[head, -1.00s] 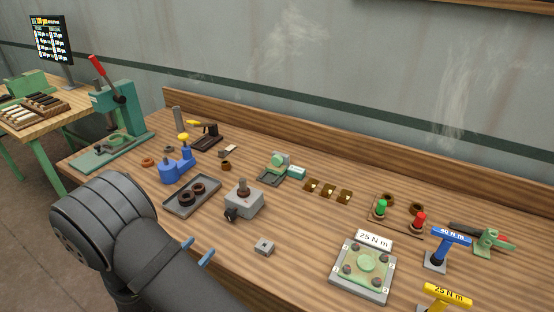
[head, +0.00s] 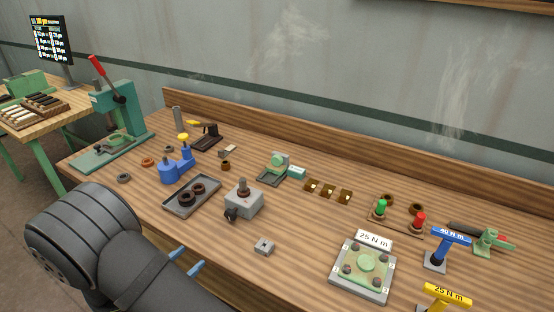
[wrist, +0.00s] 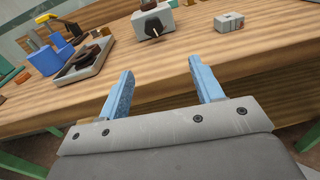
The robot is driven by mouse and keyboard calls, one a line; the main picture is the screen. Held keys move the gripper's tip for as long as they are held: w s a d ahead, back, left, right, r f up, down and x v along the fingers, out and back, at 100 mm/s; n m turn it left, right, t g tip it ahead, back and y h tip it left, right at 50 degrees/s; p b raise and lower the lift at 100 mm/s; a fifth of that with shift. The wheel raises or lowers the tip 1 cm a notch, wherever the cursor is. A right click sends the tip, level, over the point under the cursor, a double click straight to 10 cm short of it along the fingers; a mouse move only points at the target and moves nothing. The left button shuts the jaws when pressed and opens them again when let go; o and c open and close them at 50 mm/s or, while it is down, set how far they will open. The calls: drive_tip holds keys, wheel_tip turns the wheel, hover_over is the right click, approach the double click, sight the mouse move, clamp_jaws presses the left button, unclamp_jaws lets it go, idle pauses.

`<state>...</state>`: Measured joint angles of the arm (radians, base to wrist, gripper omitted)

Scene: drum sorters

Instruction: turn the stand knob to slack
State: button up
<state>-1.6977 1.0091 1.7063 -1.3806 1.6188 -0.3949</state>
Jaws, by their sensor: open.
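The stand is a grey block (head: 246,204) near the middle of the bench, with a short post and dark ring on top. Its black knob (head: 231,214) is on the near left face. In the wrist view the stand (wrist: 165,20) and its knob (wrist: 153,27) show at the top, beyond my fingers. My gripper (head: 187,262) is open and empty, at the front of the bench, nearer than the stand and apart from it. Its two blue fingers show well spread in the wrist view (wrist: 162,82). I cannot read any marking around the knob.
A grey tray (head: 174,208) with dark rings lies left of the stand, with a blue fixture (head: 168,174) behind it. A small grey block (head: 264,247) lies to the right. A green plate fixture (head: 345,285) stands farther right. Bare bench lies between.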

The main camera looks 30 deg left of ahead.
drive_tip(key=w+r+m+g+h, duration=0.1)
drive_tip(key=w+m+g+h, duration=0.1)
drive_tip(key=w+m, duration=0.1)
drive_tip(key=w+r+m+g+h, duration=0.1)
drive_tip(key=w+m+g+h, duration=0.1)
drive_tip(key=w, duration=0.3)
drive_tip(key=w+r+m+g+h, duration=0.1)
drive_tip(key=w+m+g, duration=0.3)
drive_tip(key=shift+w+a+r+h, duration=0.25)
drive_tip(key=shift+w+a+h, duration=0.05)
drive_tip(key=shift+a+h, duration=0.1)
drive_tip(key=w+r+m+g+y, duration=0.1)
drive_tip(key=w+r+g, duration=0.1)
drive_tip(key=w, duration=0.2)
drive_tip(key=w+r+m+g+y, duration=0.1)
drive_tip(key=w+r+m+g, duration=0.1)
drive_tip(key=w+r, duration=0.1)
drive_tip(key=w+r+m+g+y, duration=0.1)
drive_tip(key=w+r+m+g, duration=0.1)
drive_tip(key=w, duration=0.3)
drive_tip(key=shift+a+r+g+y, duration=0.25)
drive_tip(key=shift+a+g+y, duration=0.05)
drive_tip(key=w+d+r+g+y, duration=0.1)
drive_tip(key=w+d+r, duration=0.2)
drive_tip(key=d, duration=0.3)
drive_tip(key=w+d+r+g+y, duration=0.2)
drive_tip(key=w+d+r, duration=0.1)
drive_tip(key=d, duration=0.3)
drive_tip(key=shift+w+r, duration=0.15)
drive_tip(key=shift+r, duration=0.4)
